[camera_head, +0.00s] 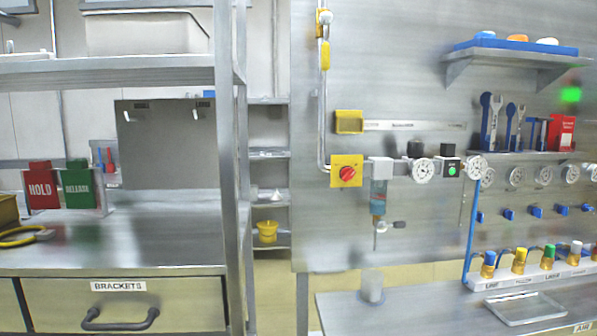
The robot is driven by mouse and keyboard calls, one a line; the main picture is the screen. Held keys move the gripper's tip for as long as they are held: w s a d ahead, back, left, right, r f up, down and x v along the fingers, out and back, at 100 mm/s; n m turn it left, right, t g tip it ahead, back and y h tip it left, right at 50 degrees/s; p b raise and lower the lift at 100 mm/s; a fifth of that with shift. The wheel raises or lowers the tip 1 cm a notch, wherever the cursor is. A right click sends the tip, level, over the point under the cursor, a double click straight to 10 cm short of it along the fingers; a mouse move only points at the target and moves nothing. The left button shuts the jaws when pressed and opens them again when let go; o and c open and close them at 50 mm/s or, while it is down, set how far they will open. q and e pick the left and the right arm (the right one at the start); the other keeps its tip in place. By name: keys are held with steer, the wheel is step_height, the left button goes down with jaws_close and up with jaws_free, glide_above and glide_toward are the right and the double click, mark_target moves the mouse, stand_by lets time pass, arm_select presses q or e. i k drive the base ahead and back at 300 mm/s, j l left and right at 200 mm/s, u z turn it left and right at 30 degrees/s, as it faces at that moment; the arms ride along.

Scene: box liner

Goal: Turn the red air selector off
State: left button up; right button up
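The red air selector (347,173) is a round red knob on a square yellow plate, mounted on the grey metal panel right of the middle. A vertical pipe runs down to it from above, and a grey fitting with a bluish filter bowl (378,199) sits just to its right. The knob seems to have a pale mark across it, but its exact angle is too small to read. Neither of my grippers shows in the head view.
A round gauge (422,171) and a green-lit block (452,169) follow along the line. A ledge (400,302) with a clear cup (371,286) lies below. A metal shelf post (228,150) stands to the left. The space before the selector looks clear.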

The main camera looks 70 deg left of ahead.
mark_target(347, 174)
steer(key=u, duration=1.95)
